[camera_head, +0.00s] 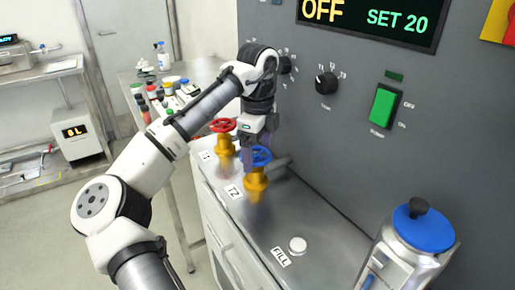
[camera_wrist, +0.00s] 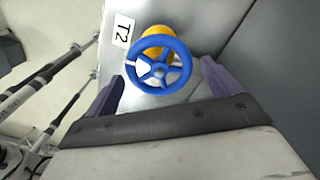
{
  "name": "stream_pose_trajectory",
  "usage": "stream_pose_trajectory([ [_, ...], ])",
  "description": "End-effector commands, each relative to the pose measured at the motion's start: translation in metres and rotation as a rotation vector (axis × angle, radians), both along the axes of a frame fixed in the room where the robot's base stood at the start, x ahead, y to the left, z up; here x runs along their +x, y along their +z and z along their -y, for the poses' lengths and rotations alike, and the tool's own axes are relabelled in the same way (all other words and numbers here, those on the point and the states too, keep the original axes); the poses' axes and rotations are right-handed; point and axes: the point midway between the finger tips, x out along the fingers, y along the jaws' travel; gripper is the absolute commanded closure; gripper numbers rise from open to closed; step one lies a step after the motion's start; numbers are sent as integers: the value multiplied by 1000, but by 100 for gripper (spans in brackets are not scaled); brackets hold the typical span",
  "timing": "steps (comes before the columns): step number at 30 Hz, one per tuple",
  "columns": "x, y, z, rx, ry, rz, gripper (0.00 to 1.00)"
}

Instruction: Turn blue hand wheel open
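The blue hand wheel (camera_head: 259,156) sits on a yellow valve body (camera_head: 256,180) on the metal counter, behind the T2 label. In the wrist view the blue wheel (camera_wrist: 159,65) shows in full, with several spokes, and part of the yellow body shows behind it. In the wrist view my gripper (camera_wrist: 160,88) is open, with one dark purple finger on each side of the wheel. I see a gap between each finger and the rim, and nothing is held.
A red hand wheel (camera_head: 223,125) on another yellow valve stands close by on the left, at the T1 label. A grey panel (camera_head: 340,130) with knobs and a green switch rises behind. A blue-topped vessel (camera_head: 418,235) stands at the front right.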

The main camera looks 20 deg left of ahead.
Motion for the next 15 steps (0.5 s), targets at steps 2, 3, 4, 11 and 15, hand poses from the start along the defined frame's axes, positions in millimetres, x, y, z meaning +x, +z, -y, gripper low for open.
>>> stream_pose_trajectory([
  [2, 0, 0, 0, 0, 0, 0, 22],
  [3, 0, 0, 0, 0, 0, 0, 27],
  [4, 0, 0, 0, 0, 0, 0, 31],
  [11, 0, 0, 0, 0, 1, 0, 51],
  [15, 0, 2, 0, -1, 14, -1, 51],
])
